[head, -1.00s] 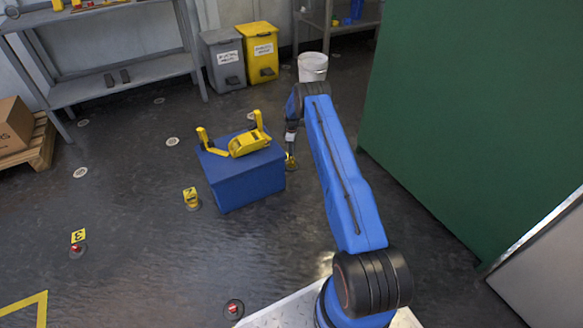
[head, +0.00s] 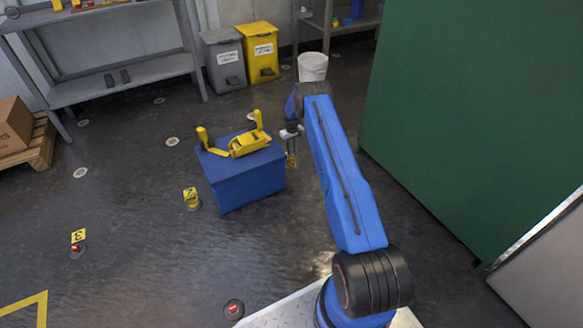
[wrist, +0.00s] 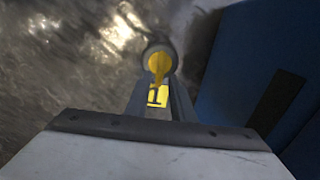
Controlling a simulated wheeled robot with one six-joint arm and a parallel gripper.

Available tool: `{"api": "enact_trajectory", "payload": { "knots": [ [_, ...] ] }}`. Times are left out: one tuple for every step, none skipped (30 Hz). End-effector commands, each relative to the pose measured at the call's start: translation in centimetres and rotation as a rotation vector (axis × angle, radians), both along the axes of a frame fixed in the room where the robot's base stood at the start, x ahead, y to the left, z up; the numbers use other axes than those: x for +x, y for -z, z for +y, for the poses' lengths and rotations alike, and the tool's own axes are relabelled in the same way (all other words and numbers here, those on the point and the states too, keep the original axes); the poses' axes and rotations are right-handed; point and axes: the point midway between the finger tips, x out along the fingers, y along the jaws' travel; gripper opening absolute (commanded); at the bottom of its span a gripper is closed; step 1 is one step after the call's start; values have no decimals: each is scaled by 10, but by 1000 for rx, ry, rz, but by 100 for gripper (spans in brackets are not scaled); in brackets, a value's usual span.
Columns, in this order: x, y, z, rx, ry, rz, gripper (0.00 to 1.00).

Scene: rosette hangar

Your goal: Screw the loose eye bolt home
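A yellow eye bolt (wrist: 157,62) stands over a round grey disc on the floor in the wrist view, with a yellow tag marked 1 (wrist: 158,95) showing between the fingers. My gripper (wrist: 161,78) points down, its two fingers closing in on both sides of the yellow piece, and it appears shut on it. In the head view my gripper (head: 291,153) is low, just right of the blue box, with the yellow bolt (head: 291,161) between its fingertips. The bolt's thread and the exact finger contact are hidden.
A blue box (head: 245,182) carrying a yellow tool (head: 248,143) stands close left of my gripper. Another yellow floor fitting (head: 193,203) has tag 2; a red one (head: 76,251) has tag 3. A white bucket (head: 312,67) stands behind, a green wall (head: 470,110) right.

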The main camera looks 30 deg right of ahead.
Motion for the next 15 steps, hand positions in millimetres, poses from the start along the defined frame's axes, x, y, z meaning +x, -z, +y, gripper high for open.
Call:
{"api": "enact_trajectory", "payload": {
  "knots": [
    [0, 0, 0, 0, 2, 0, 22],
    [0, 0, 0, 0, 2, 0, 22],
    [0, 0, 0, 0, 2, 0, 22],
    [0, 0, 0, 0, 1, 0, 22],
    [0, 0, 0, 0, 1, 0, 22],
    [0, 0, 0, 0, 1, 0, 22],
    [0, 0, 0, 0, 1, 0, 22],
    [0, 0, 0, 0, 0, 0, 22],
    [0, 1, 0, 0, 0, 0, 22],
    [0, 2, 0, 0, 0, 0, 22],
    [0, 3, 0, 0, 0, 1, 22],
    [0, 5, 0, 0, 0, 1, 22],
    [0, 7, 0, 0, 0, 1, 22],
    [0, 8, 0, 0, 0, 1, 22],
    [0, 11, 0, 0, -1, 1, 22]
  ]
}}
